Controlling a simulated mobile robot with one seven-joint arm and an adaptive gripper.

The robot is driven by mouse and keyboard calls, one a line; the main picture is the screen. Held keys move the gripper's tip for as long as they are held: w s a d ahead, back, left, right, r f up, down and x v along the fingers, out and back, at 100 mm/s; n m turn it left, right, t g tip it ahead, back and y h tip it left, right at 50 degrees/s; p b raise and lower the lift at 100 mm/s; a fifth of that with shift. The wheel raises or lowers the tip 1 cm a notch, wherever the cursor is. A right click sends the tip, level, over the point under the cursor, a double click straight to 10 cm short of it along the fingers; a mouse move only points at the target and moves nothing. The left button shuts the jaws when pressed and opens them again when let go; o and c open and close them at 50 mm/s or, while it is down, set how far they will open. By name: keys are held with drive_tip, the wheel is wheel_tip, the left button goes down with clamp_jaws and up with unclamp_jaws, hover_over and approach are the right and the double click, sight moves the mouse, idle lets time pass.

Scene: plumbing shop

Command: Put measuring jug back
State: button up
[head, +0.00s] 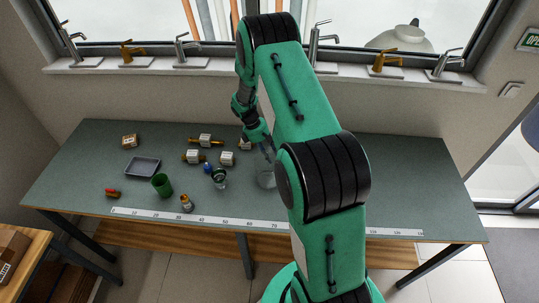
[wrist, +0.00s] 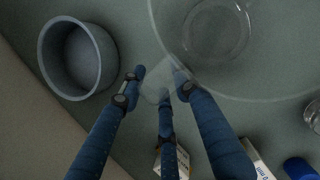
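The measuring jug (head: 266,181) looks like the clear, round vessel standing on the grey-green bench, partly hidden by my arm. In the wrist view its wide transparent rim and base (wrist: 215,30) fill the upper right. My gripper (wrist: 158,80) has blue fingers spread apart, with a pale translucent part of the jug's edge between or just under the fingertips. I cannot tell whether they touch it. In the head view my gripper (head: 268,152) is just above and behind the jug, pointing down.
A grey round bowl (wrist: 77,57) stands left of the fingers in the wrist view. Left on the bench are a green cup (head: 162,184), a small glass (head: 220,179), a grey tray (head: 142,166) and several boxed fittings (head: 205,140). A white ruler strip (head: 190,217) runs along the front.

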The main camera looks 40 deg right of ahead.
drive_tip(key=v, duration=1.2)
drive_tip(key=shift+r, duration=0.2)
idle(0.4)
drive_tip(key=s+a+r+m+t, duration=0.1)
drive_tip(key=s+a+r, duration=0.3)
drive_tip(key=r, duration=0.5)
drive_tip(key=s+a+r+m+t, duration=0.2)
drive_tip(key=a+r, duration=0.5)
drive_tip(key=r, duration=0.2)
drive_tip(key=s+a+r+m+t, duration=0.1)
drive_tip(key=s+a+r, duration=0.3)
drive_tip(key=r, duration=0.5)
drive_tip(key=s+a+r+m+t+y, duration=0.1)
drive_tip(key=s+a+r, duration=0.3)
drive_tip(key=s+a, duration=0.4)
drive_tip(key=s+a+r+m+t+y, duration=0.1)
drive_tip(key=s+a+r+m+t, duration=0.2)
drive_tip(key=s+a, duration=0.5)
drive_tip(key=s+r+t, duration=0.1)
drive_tip(key=s+r, duration=0.1)
drive_tip(key=s, duration=0.4)
drive_tip(key=shift+y, duration=0.3)
